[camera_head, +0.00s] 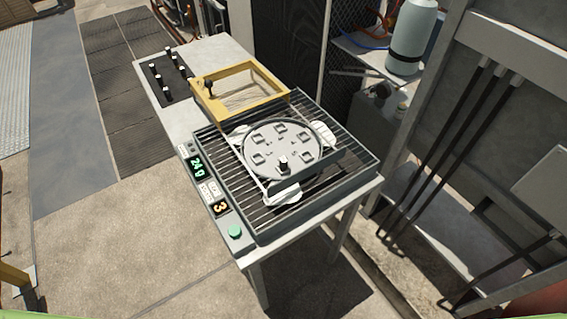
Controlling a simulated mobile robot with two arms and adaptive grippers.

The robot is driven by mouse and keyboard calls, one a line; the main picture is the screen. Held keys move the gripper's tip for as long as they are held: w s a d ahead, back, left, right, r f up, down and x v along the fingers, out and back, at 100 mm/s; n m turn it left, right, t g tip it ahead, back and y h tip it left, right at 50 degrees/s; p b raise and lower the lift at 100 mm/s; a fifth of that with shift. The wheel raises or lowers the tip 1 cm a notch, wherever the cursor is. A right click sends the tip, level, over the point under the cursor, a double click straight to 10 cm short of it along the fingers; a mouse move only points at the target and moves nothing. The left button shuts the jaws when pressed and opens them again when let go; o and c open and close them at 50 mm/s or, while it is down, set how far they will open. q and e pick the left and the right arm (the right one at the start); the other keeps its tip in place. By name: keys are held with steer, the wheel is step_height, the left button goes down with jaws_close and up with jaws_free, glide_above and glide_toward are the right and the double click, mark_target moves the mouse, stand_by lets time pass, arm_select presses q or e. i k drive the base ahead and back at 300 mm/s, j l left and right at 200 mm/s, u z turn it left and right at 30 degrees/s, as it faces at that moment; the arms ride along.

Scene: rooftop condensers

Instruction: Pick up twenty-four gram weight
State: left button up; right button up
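A dark board (160,92) at the table's back left holds several small black weights with pale tops (180,69). Their gram markings are too small to read, so I cannot tell which is the twenty-four gram one. A green display (197,167) on the table's left edge appears to read 24 g. A single small dark weight with a pale top (283,164) stands on the near part of a round grey disc (262,141) with several square pads. Neither of my grippers is in view.
The disc sits over a slatted grill on a light table (222,50). Behind it is a yellow-framed box (240,75) with a dark knob (210,87). A display showing 3 (221,208) and a green button (235,231) are at the front left. A shelf with a pale cylinder (412,38) stands right.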

mark_target(282, 161)
steer(key=j+z, duration=0.4)
steer(key=k+j+z, duration=0.15)
steer(key=j+z, duration=0.2)
steer(key=j, duration=0.2)
steer(key=k+j+z, duration=0.15)
steer(key=j+z, duration=0.25)
